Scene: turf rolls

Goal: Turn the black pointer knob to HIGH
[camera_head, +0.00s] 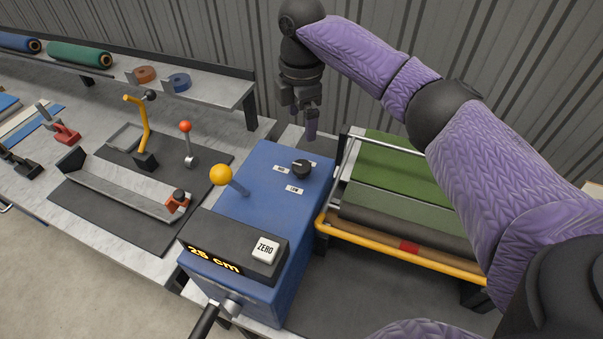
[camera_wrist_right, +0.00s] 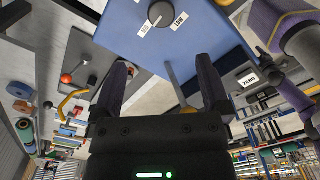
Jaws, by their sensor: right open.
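The black pointer knob (camera_head: 302,169) sits on the top face of the blue machine housing (camera_head: 262,205), near its far right corner. White labels lie around it, one to its left (camera_head: 281,169) and one reading LOW on its near side (camera_head: 294,189); another is partly hidden behind it. Which label the pointer faces is too small to tell. The knob also shows at the top of the right wrist view (camera_wrist_right: 161,13). My right gripper (camera_head: 304,128) is open and empty, above and beyond the knob, apart from it. My left gripper is out of view.
A yellow ball lever (camera_head: 221,175) and a display box with a ZERO button (camera_head: 264,250) stand on the housing. A yellow-railed rack of turf rolls (camera_head: 400,240) is to the right. A bench with levers (camera_head: 185,126) is to the left.

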